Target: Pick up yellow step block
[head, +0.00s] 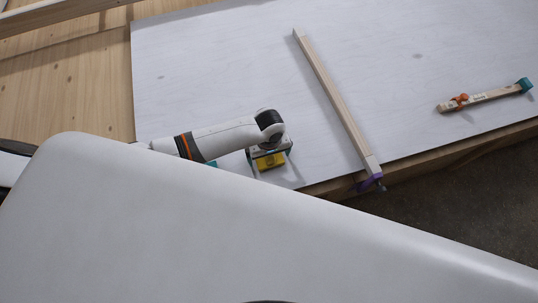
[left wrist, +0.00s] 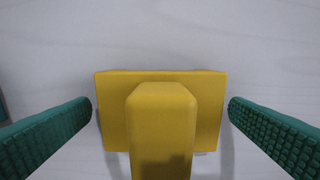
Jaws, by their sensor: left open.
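The yellow step block (head: 270,161) lies on the white board near its front edge, partly hidden under my left gripper in the head view. In the left wrist view the yellow step block (left wrist: 112,110) shows a wide flat base with a narrower raised part in the middle. My left gripper (head: 268,158) is open around it. Its green fingers (left wrist: 160,112) stand on both sides of the block in the wrist view, with small gaps. My right gripper is not in view.
A long wooden bar (head: 332,92) with a purple piece (head: 371,182) at its front end lies across the white board (head: 215,60). A shorter wooden stick (head: 490,95) with orange and teal parts lies at the right. The board between them is clear.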

